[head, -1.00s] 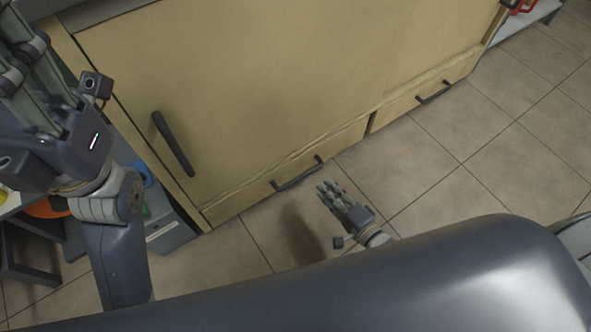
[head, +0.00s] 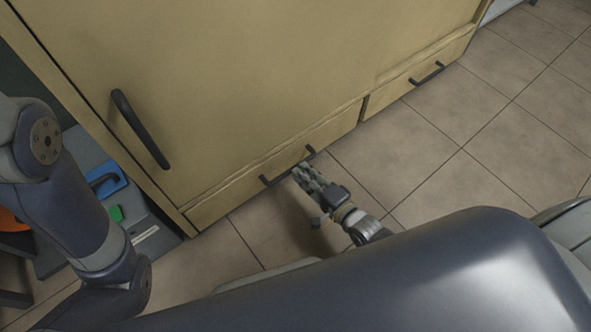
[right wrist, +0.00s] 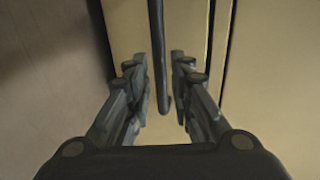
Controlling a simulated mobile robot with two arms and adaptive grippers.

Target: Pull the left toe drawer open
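The left toe drawer (head: 232,199) is a low, pale wooden front at the foot of the cabinet. It looks closed. Its dark bar handle (head: 272,180) also shows in the right wrist view (right wrist: 157,45). My right gripper (head: 299,172) is at the right half of this handle in the head view. In the right wrist view its fingers (right wrist: 160,68) are apart, one on each side of the bar, with small gaps visible. Whether a finger touches the bar, I cannot tell. My left gripper is out of view; only its arm shows at the left.
A large cabinet door (head: 230,80) with a vertical dark handle (head: 140,130) is above the drawer. The right toe drawer (head: 395,92) looks closed. A grey shelf unit with a blue item (head: 105,180) stands at the left. Tiled floor (head: 450,150) in front is clear.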

